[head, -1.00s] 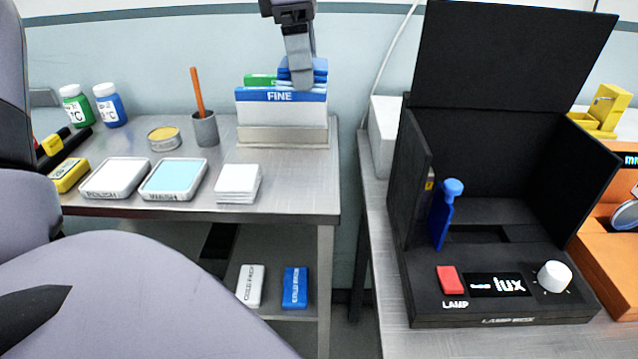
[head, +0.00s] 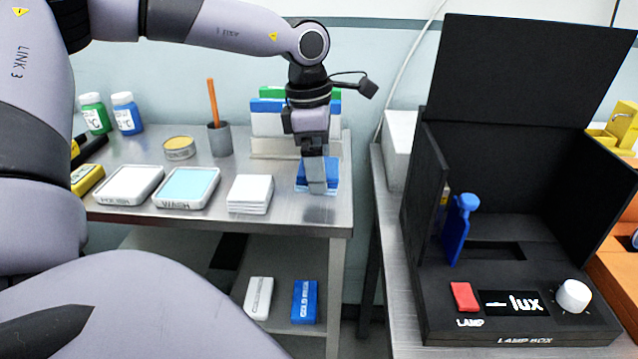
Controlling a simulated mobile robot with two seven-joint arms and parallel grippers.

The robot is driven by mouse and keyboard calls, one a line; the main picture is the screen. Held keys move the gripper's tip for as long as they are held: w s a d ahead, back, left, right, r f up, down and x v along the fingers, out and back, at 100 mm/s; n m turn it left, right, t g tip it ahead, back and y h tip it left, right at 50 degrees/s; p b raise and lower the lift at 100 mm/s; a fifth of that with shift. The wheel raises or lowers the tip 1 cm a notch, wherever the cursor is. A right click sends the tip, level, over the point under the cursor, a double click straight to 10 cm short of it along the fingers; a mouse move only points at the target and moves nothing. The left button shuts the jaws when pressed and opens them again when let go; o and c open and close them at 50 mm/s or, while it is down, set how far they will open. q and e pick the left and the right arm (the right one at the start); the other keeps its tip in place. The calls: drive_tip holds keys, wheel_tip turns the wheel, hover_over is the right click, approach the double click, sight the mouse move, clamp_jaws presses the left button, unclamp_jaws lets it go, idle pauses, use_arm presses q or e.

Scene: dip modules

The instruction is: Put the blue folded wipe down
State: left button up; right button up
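The blue folded wipe (head: 331,171) is at the right end of the left table's top, just right of a stack of white wipes (head: 249,194). My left gripper (head: 316,188) points down over the wipe, its fingers covering the middle of it. It looks shut on the wipe, though the far finger is hidden. My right gripper is out of view.
The wash tray (head: 186,187), polish tray (head: 128,185) and a grey cup (head: 219,139) are to the left. The black lamp box (head: 520,250) stands on the right bench, across a gap.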

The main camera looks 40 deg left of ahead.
use_arm(q)
wheel_tip(320, 180, down, 4)
drive_tip(key=shift+f, duration=0.25)
drive_tip(key=o, duration=0.6)
drive_tip(key=shift+o, duration=0.2)
drive_tip(key=shift+r, duration=0.3)
drive_tip(key=r, duration=0.5)
drive_tip(key=shift+s+a+b, duration=0.15)
drive_tip(key=shift+s+b, duration=0.1)
drive_tip(key=shift+b, duration=0.05)
drive_tip(key=shift+r, duration=0.65)
